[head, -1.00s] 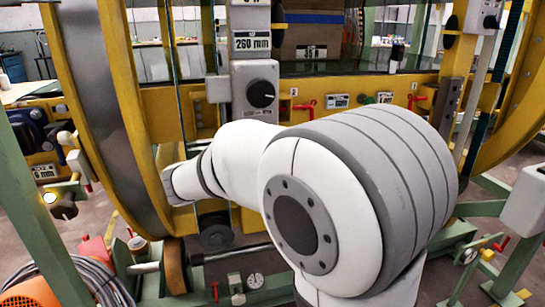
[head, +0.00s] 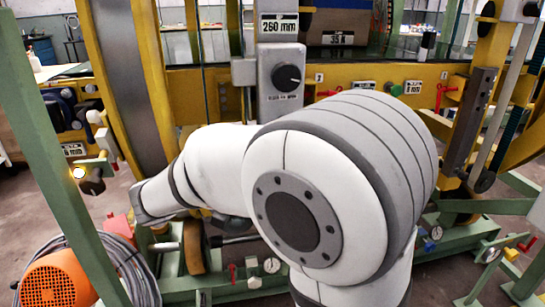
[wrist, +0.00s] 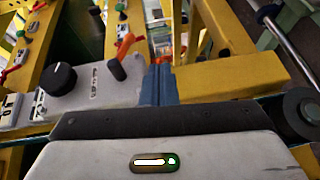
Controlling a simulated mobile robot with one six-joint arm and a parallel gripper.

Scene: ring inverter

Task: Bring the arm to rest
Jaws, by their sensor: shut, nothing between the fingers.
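My white and grey arm (head: 330,190) fills the middle of the head view. Its far link bends left and down to a grey end (head: 155,198) in front of the yellow ring frame. My gripper's fingers do not show in the head view. In the wrist view my gripper (wrist: 160,82) shows as two blue fingers close together, shut and empty. They point toward yellow beams (wrist: 240,75). Whether the tips touch anything I cannot tell.
A grey control box with a black knob (head: 288,77) stands behind my arm; the knob also shows in the wrist view (wrist: 62,77). Green posts (head: 62,190), an orange motor (head: 55,281) and coiled cable (head: 130,270) are at left. Red-handled valves (head: 445,92) are at right.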

